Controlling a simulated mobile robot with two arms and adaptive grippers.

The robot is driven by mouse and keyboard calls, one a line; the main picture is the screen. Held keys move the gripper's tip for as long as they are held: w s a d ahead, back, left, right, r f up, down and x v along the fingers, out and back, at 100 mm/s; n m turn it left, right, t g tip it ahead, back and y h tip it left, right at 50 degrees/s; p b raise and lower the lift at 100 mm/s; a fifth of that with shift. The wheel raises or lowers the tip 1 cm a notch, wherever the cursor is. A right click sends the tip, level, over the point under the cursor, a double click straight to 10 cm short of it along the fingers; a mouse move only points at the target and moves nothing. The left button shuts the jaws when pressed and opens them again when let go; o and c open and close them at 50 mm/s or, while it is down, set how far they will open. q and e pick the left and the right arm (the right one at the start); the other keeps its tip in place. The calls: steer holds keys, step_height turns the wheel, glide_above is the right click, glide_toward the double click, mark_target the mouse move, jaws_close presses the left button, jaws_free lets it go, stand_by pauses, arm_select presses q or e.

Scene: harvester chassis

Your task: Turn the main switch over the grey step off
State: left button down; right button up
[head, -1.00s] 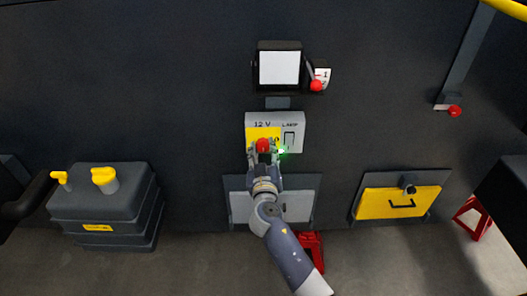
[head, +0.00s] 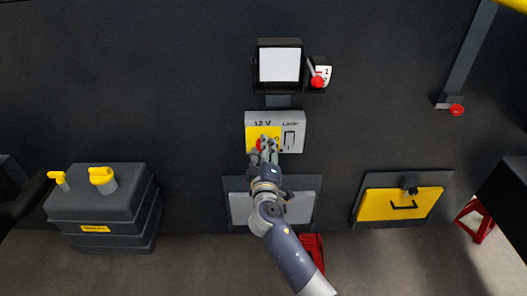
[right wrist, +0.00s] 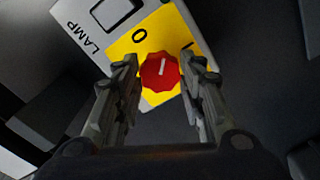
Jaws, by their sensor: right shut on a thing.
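The main switch is a red knob (head: 260,144) on the yellow plate (head: 263,132) of a light grey 12 V box. My right gripper (head: 266,149) is at the knob in the head view and partly hides it. In the right wrist view, the red knob (right wrist: 160,72) sits between the fingers of my right gripper (right wrist: 161,80), which are shut on its sides. Its white mark points between the "0" (right wrist: 139,34), up and left, and a dark mark to the right. The grey step (head: 243,208) is below the box. My left gripper is not seen.
A lamp rocker (head: 290,138) is right of the knob. A yellow panel (head: 385,203) is at right, a dark tank (head: 103,208) at left. A red stand (head: 313,250) is below.

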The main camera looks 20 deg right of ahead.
steer(key=n+p, duration=0.1)
steer(key=n, duration=0.7)
steer(key=shift+n+p, duration=0.4)
stand_by(0.4)
steer(key=o, duration=1)
steer(key=shift+o, duration=0.2)
steer(key=v, duration=1.2)
steer(key=shift+f, duration=0.1)
